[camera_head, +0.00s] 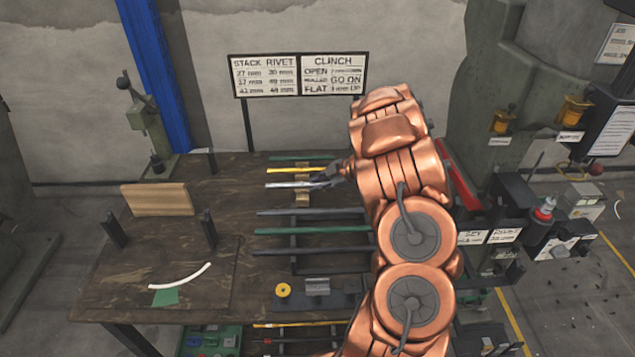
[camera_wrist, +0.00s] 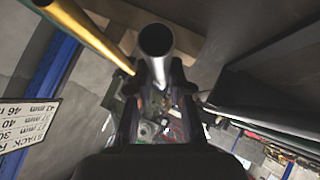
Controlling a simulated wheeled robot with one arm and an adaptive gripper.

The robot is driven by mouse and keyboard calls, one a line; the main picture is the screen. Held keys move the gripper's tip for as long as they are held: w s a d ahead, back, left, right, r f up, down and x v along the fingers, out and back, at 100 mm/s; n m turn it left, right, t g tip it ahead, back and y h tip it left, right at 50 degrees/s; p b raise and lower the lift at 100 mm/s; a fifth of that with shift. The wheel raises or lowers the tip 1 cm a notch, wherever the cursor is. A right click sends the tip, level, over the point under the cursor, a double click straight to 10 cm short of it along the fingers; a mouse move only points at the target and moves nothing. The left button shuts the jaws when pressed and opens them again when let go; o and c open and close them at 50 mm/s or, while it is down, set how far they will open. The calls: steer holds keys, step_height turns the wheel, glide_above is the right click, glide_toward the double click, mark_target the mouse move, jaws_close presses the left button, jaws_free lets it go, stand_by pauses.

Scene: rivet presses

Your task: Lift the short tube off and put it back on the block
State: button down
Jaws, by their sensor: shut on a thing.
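A short silver tube (camera_head: 291,185) lies near level by the rack at the table's back, pointing left from my gripper (camera_head: 335,177). In the wrist view the same silver tube (camera_wrist: 156,42) shows its round open end between the two dark fingers of my gripper (camera_wrist: 158,75). The gripper is shut on this tube. A yellow tube (camera_head: 291,170) lies just behind it and runs close beside it in the wrist view (camera_wrist: 92,36). A tan notched block (camera_head: 302,198) stands under the silver tube; whether they touch is unclear. My arm hides the tubes' right ends.
Several longer dark and green rods (camera_head: 310,231) lie in front on the rack. A wooden block (camera_head: 157,199), a curved white strip (camera_head: 180,277) and a yellow ring (camera_head: 283,290) are on the table (camera_head: 185,240). A sign (camera_head: 298,75) stands behind.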

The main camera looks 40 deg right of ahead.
steer(key=shift+f+b, duration=0.3)
steer(key=shift+f, duration=0.5)
stand_by(0.5)
steer(key=c, duration=1)
jaws_free()
steer(key=v, duration=1.2)
steer(key=shift+r, duration=0.1)
